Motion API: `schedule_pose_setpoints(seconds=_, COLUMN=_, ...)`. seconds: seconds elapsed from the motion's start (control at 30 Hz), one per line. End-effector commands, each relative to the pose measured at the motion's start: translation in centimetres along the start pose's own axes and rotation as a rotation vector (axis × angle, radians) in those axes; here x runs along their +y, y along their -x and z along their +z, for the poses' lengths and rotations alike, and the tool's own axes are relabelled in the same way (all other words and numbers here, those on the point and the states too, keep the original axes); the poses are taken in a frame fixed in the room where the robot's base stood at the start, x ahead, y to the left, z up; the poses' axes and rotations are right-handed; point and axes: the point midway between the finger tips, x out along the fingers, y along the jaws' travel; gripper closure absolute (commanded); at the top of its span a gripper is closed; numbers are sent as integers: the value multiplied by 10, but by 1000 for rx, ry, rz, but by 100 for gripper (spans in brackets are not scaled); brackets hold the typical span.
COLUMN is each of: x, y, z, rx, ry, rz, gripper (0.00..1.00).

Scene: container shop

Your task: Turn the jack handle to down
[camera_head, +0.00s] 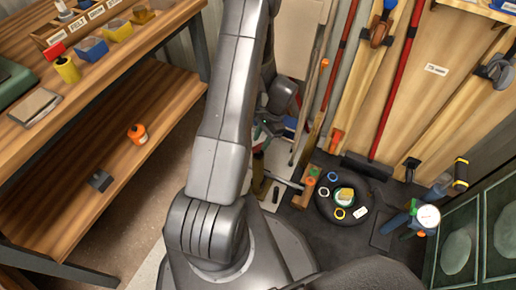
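My arm rises through the middle of the view and bends down at its far end. My gripper (268,128) is small and partly hidden behind the arm, low near the back wall. I cannot tell whether its fingers are open or shut. A short grey bar (288,182) shows just right of the arm, beside an olive-yellow piece (259,176). It may be the jack handle, but the arm hides much of this spot and I cannot tell its position. I see no clear contact between gripper and bar.
A wooden bench (105,110) with a lower shelf stands at left. A round black tray (324,205) with small coloured items lies right of the arm. A white-faced gauge (428,217) stands farther right. Long red-handled tools (397,85) lean on the back wall. Bare floor shows between bench and arm.

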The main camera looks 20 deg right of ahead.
Motion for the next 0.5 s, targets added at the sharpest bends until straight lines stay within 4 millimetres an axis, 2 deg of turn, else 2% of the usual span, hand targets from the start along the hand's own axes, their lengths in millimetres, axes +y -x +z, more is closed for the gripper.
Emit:
schedule_pose_setpoints(seconds=0.03, x=1, y=-12, z=0, rx=-3, ry=0, rz=3, gripper=62)
schedule_pose_setpoints(seconds=0.2, x=0, y=-32, z=0, rx=-2, ry=1, rz=2, gripper=62)
schedule_pose_setpoints(seconds=0.5, x=0, y=-39, z=0, rx=0, ry=1, rz=1, gripper=62)
